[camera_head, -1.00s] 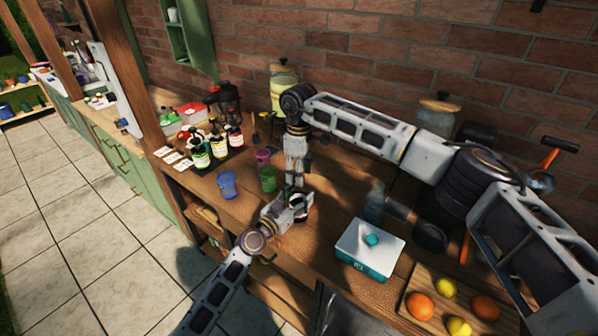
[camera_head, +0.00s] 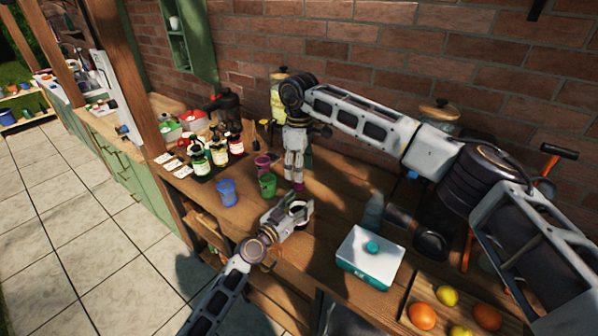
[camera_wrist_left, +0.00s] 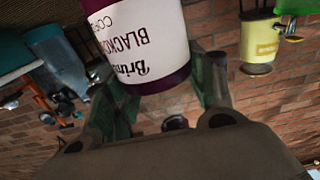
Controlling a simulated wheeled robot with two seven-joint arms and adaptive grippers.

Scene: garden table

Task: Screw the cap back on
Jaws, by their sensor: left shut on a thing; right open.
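A bottle with a white label and dark purple ends (camera_wrist_left: 140,45) is between the fingers of my left gripper (camera_wrist_left: 165,95) in the left wrist view. In the head view my left gripper (camera_head: 303,210) is shut on this bottle, low over the table's front part; the bottle is mostly hidden there. My right gripper (camera_head: 297,181) is open, pointing down just above and behind the left one. A small purple-red thing (camera_head: 298,187) shows at its fingertips; I cannot tell whether it is the cap or part of the bottle.
Blue (camera_head: 227,192), green (camera_head: 267,185) and pink (camera_head: 262,162) cups stand left of the grippers. Labelled bottles (camera_head: 218,155) stand further left. A white-and-teal box (camera_head: 370,256) is to the right, with a fruit tray (camera_head: 408,318) in front. A brick wall closes the back.

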